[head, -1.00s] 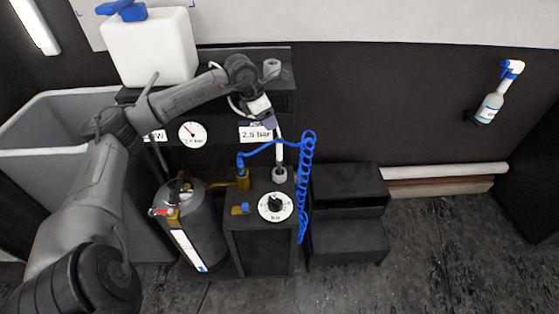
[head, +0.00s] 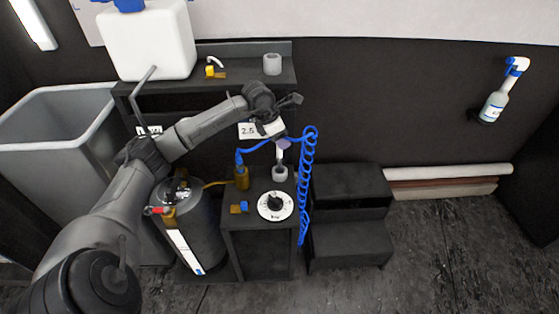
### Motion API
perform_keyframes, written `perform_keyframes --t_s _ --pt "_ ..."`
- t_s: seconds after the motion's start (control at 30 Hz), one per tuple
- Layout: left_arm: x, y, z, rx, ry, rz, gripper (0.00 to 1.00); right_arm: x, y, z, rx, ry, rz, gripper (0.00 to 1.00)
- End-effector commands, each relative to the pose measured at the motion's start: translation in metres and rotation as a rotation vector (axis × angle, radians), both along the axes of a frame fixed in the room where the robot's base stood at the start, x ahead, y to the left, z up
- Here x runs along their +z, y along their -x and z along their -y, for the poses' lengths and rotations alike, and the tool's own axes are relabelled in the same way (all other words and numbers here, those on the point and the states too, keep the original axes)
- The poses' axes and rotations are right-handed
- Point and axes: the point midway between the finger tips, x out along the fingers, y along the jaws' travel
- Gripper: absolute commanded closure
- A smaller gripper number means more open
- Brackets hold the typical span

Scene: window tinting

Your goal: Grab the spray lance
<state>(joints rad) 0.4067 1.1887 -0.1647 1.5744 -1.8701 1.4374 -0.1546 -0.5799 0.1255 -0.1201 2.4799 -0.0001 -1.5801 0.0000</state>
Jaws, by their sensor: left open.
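The spray lance (head: 280,157) stands upright as a white rod in a grey round holder (head: 280,173) on top of the dark cabinet. A blue coiled hose (head: 307,180) arches up by its top and hangs at the cabinet's right side. My right gripper is not in view.
A black step stool (head: 347,235) stands to the right. A shelf (head: 240,77) with a white canister (head: 150,42) is behind my arm.

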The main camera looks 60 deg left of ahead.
Motion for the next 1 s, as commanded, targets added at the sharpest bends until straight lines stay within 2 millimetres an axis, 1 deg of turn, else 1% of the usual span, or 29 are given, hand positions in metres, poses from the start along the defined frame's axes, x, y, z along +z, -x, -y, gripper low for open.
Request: perform_keyframes --t_s 0.03,0.1,0.37,0.9,0.93,1.0 --pt "-0.0094 -0.0034 0.0012 -0.001 0.002 0.002 0.46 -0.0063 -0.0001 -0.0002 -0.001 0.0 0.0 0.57" --pt "-0.014 -0.0056 0.0014 0.0 0.001 0.002 0.46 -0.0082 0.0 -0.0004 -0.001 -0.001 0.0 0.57" --pt "-0.0147 -0.0064 0.0013 0.0 -0.001 0.0 0.46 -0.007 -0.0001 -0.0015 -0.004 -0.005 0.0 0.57" --pt "-0.0147 -0.0063 0.0013 0.0 0.0 0.0 0.98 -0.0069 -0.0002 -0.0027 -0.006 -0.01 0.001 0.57" --pt "-0.0147 -0.0063 0.0013 0.0 -0.001 0.0 1.0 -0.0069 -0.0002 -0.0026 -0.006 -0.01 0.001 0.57" --pt "-0.0147 -0.0063 0.0013 0.0 -0.001 0.0 1.0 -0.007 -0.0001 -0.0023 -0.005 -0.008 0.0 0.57"
